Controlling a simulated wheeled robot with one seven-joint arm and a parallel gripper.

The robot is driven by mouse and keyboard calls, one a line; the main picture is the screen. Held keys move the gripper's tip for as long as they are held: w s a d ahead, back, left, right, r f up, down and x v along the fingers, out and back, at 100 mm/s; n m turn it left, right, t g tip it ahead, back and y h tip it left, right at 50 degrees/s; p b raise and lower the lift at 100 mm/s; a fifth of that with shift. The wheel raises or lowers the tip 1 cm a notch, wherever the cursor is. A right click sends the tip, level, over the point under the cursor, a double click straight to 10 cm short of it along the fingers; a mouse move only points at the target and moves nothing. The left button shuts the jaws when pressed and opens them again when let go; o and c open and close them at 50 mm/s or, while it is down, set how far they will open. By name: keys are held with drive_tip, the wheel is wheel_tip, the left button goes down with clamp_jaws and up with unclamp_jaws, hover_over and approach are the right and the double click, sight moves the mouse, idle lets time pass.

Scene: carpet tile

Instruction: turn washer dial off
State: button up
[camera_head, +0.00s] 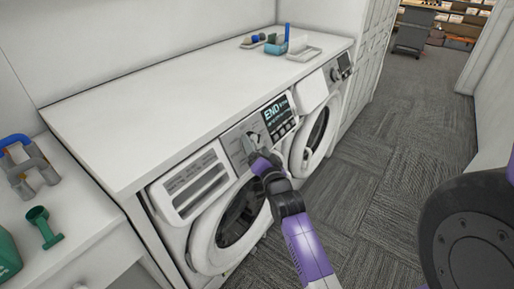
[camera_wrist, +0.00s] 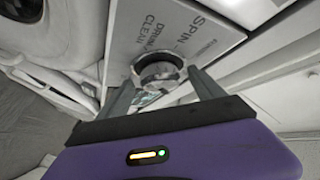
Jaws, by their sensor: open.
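The near washer (camera_head: 193,222) stands under the white counter, with a round door and a panel showing END on its display (camera_head: 276,116). Its round silver dial (camera_wrist: 158,72) shows in the wrist view on a grey panel with printed words such as SPIN. In the head view the dial (camera_head: 250,142) is partly hidden by my gripper (camera_head: 254,153). In the wrist view my gripper (camera_wrist: 163,88) is open, with one finger on each side of the dial. I cannot tell whether the fingers touch it.
A second machine (camera_head: 316,128) stands farther along. The white counter (camera_head: 180,95) above holds a blue bottle (camera_head: 286,36) and a tray (camera_head: 303,52). The carpet floor (camera_head: 375,170) at the right is clear.

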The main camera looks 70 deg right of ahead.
drive_tip(key=shift+c, duration=0.5)
drive_tip(key=c, duration=1.3)
